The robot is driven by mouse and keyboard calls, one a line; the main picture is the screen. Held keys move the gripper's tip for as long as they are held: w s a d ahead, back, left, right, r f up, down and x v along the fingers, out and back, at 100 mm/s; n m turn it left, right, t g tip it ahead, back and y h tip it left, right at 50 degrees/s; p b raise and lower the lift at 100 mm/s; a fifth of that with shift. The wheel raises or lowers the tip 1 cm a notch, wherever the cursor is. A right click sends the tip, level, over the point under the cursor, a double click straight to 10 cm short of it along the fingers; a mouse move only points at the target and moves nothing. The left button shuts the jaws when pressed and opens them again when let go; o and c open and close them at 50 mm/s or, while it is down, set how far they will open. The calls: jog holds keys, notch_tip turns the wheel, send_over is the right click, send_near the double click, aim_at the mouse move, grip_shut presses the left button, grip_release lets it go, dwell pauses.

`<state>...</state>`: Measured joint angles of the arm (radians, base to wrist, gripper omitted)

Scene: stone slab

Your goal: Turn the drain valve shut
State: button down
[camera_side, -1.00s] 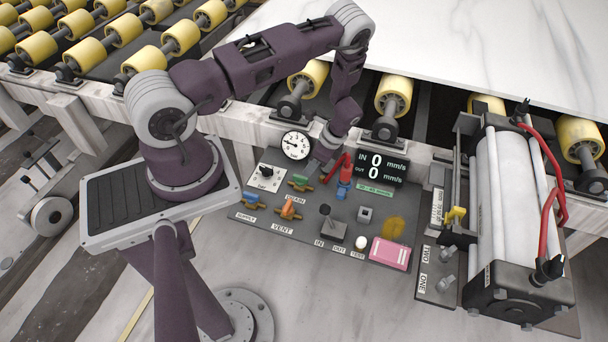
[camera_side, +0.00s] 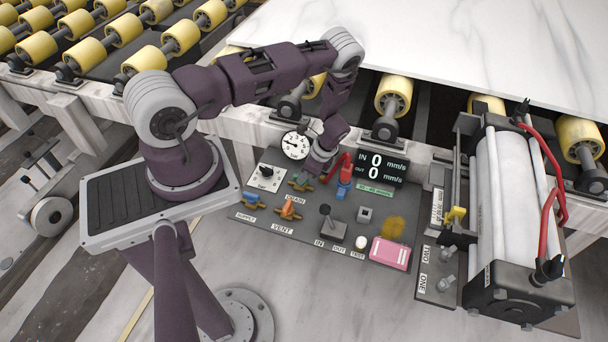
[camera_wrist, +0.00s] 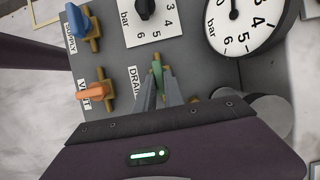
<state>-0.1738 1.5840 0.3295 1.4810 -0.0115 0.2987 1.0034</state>
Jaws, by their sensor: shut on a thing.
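The drain valve (camera_side: 299,183) is a green handle on a brass body, on the dark panel beside the "DRAIN" label. My gripper (camera_side: 309,177) is down at it. In the wrist view, my gripper's fingers (camera_wrist: 161,88) are shut on the green handle (camera_wrist: 157,72), whose tip shows just beyond them.
The blue supply valve (camera_side: 250,199) and orange vent valve (camera_side: 288,209) sit close by. A pressure gauge (camera_side: 295,145), a bar knob (camera_side: 266,170), a red-and-blue fitting (camera_side: 344,180), a lever (camera_side: 326,212) and a pink item (camera_side: 390,253) are also on the panel.

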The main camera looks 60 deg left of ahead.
jog(key=shift+n, duration=0.3)
jog(key=n, duration=0.1)
jog(key=n+h, duration=0.1)
jog(key=n, duration=0.1)
jog(key=shift+w+a+n+g, duration=0.2)
jog(key=shift+n+g, duration=0.1)
jog(key=shift+g, duration=0.1)
jog(key=n, duration=0.1)
jog(key=n+h, duration=0.1)
jog(key=n, duration=0.1)
jog(key=n+h, duration=0.1)
jog(key=shift+a+n, duration=0.25)
jog(key=shift+n, duration=0.05)
jog(key=n+h, duration=0.1)
jog(key=n, duration=0.3)
jog(key=shift+a+n+h, duration=0.2)
jog(key=shift+n+h, duration=0.1)
jog(key=shift+h, duration=0.1)
jog(key=shift+s+a+n+t+h, duration=0.1)
jog(key=shift+n+t+h, duration=0.2)
jog(key=shift+n, duration=0.8)
jog(key=shift+s+a+n+t+h, duration=0.1)
jog(key=shift+n+h, duration=0.3)
jog(key=shift+n, duration=0.7)
jog(key=c, duration=1.4)
grip_release()
jog(key=shift+c, duration=0.2)
jog(key=v, duration=0.7)
